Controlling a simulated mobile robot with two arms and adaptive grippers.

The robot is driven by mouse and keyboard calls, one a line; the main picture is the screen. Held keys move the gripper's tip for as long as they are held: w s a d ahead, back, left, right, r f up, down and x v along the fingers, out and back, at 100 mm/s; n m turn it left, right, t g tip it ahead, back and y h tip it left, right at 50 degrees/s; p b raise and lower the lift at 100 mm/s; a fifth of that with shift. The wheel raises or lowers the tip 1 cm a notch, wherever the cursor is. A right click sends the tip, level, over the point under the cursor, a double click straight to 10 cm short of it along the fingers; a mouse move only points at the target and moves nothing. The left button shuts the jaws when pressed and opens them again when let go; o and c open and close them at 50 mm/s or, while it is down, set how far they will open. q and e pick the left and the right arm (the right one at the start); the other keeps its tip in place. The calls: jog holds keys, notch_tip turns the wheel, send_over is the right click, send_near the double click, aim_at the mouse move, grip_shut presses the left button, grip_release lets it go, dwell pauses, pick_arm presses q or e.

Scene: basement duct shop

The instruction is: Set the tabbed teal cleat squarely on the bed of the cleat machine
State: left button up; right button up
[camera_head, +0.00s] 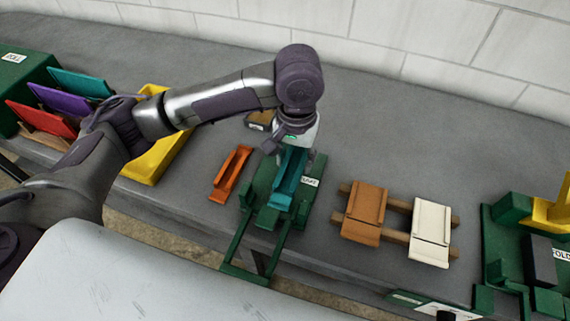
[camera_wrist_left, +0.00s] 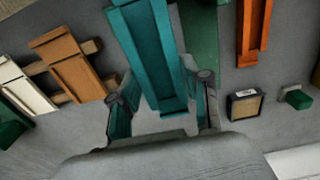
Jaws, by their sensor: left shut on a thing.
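The teal cleat (camera_head: 287,187) is a long channel-shaped piece over the green cleat machine (camera_head: 258,205), roughly along its length. My left gripper (camera_head: 291,150) is shut on the cleat near its far end, pointing down. In the left wrist view, the teal cleat (camera_wrist_left: 150,55) runs up between the two fingers, and a strip of green bed (camera_wrist_left: 200,38) shows at its right side. The cleat hides most of the bed. I cannot tell whether it touches the bed or sits squarely. My right gripper is in neither view.
An orange channel piece (camera_head: 231,173) lies just left of the machine. A yellow tray (camera_head: 175,152) is further left. Brown (camera_head: 366,208) and cream (camera_head: 431,230) pieces lie on wooden rails to the right. A small labelled block (camera_head: 259,120) stands behind. The back bench is clear.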

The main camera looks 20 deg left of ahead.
aim_at(285, 167)
pick_arm(q)
jog(key=shift+w+a+f, duration=0.3)
jog(key=shift+a+f, duration=0.05)
jog(key=shift+a, duration=0.2)
jog(key=shift+w+a+f, duration=0.25)
jog(key=shift+a+f, duration=0.1)
jog(key=shift+a, duration=0.2)
jog(key=shift+w+a+f, duration=0.1)
jog(key=shift+a+f, duration=0.05)
jog(key=shift+f, duration=0.4)
jog(key=shift+f+p, duration=0.55)
jog(key=shift+f, duration=1.15)
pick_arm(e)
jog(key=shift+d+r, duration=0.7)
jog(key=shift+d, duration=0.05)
pick_arm(q)
jog(key=o, duration=1.2)
jog(key=shift+f, duration=0.1)
jog(key=shift+c, duration=0.2)
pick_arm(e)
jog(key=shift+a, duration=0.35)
